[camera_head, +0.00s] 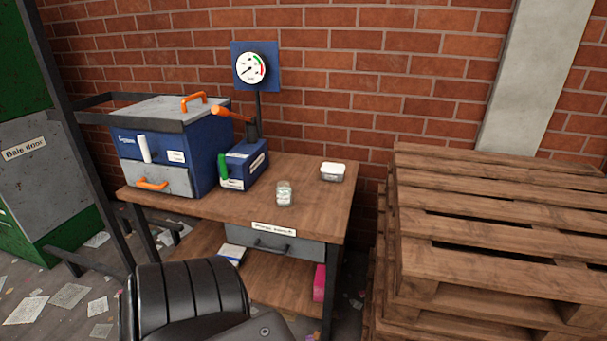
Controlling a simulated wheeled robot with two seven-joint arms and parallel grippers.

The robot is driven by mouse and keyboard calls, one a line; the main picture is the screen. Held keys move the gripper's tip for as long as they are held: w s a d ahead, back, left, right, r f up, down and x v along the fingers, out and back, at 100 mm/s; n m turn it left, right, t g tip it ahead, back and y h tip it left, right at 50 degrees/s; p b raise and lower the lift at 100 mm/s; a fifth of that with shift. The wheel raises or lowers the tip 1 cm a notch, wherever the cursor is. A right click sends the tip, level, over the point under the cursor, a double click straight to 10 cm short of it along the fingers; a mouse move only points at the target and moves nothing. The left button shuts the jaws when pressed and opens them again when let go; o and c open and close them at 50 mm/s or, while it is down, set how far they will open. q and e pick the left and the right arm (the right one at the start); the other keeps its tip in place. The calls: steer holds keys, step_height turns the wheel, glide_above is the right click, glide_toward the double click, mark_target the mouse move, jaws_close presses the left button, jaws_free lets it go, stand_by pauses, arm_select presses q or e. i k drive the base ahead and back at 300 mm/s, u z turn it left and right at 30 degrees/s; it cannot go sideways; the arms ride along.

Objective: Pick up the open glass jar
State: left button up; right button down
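A small clear glass jar (284,194) with a pale label stands upright on the wooden workbench (245,203), near the middle of its top. I see no lid on it, though it is too small to make out its rim well. Neither of my grippers shows in the head view, and nothing touches the jar.
A small white-topped container (332,172) stands right of the jar. A blue press-like device (242,165) with a dial gauge (250,68) and a blue-grey box (170,140) stand left. Stacked pallets (490,225) flank the bench's right. A black ribbed shape fills the bottom foreground.

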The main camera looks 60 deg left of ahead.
mark_target(283, 191)
steer(key=i, duration=0.75)
steer(key=u, duration=1.7)
